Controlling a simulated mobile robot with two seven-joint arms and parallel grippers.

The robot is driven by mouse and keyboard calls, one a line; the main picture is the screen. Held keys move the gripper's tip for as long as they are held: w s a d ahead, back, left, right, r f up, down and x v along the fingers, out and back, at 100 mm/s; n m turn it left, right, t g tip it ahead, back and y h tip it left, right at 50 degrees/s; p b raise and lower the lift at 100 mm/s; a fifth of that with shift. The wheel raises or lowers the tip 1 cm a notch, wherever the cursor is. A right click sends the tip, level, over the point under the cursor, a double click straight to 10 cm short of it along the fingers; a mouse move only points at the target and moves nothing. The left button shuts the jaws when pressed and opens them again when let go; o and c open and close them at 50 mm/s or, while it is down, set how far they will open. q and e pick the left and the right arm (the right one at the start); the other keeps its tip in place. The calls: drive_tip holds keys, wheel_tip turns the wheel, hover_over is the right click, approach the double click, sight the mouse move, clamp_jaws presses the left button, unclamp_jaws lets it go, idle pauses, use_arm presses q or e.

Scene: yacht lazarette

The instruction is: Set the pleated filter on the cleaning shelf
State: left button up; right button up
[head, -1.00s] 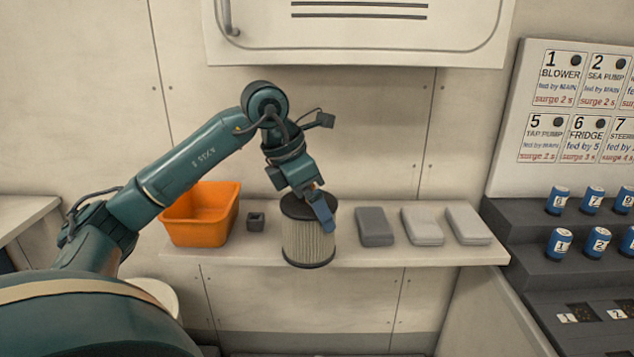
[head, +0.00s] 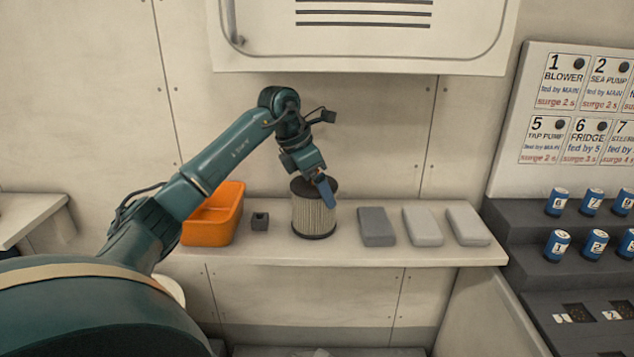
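The pleated filter (head: 313,215) is a cream, ribbed cylinder with dark end caps. It stands upright at the shelf (head: 350,254), between a small dark block and a dark grey pad; I cannot tell for certain whether its base touches the surface. My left gripper (head: 325,190) is at the filter's top right, with one blue finger visible against its side. The other finger is hidden, and the gripper appears shut on the filter. My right gripper is not in view.
An orange bin (head: 213,222) and a small dark block (head: 260,221) are left of the filter. A dark grey pad (head: 376,227) and two light grey pads (head: 423,227) (head: 467,225) are to its right. Blue numbered cylinders (head: 557,244) stand on dark steps at far right.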

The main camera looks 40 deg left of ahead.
use_arm(q)
drive_tip(key=o, duration=0.9)
drive_tip(key=shift+f, duration=0.1)
drive_tip(key=shift+o, duration=0.8)
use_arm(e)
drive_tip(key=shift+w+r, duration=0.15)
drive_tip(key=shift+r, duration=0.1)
use_arm(q)
drive_tip(key=shift+r, duration=0.35)
drive_tip(key=s+a+b, duration=0.5)
drive_tip(key=s+b, duration=0.1)
drive_tip(key=s, duration=0.5)
drive_tip(key=shift+a+r, duration=0.3)
drive_tip(key=shift+a, duration=0.05)
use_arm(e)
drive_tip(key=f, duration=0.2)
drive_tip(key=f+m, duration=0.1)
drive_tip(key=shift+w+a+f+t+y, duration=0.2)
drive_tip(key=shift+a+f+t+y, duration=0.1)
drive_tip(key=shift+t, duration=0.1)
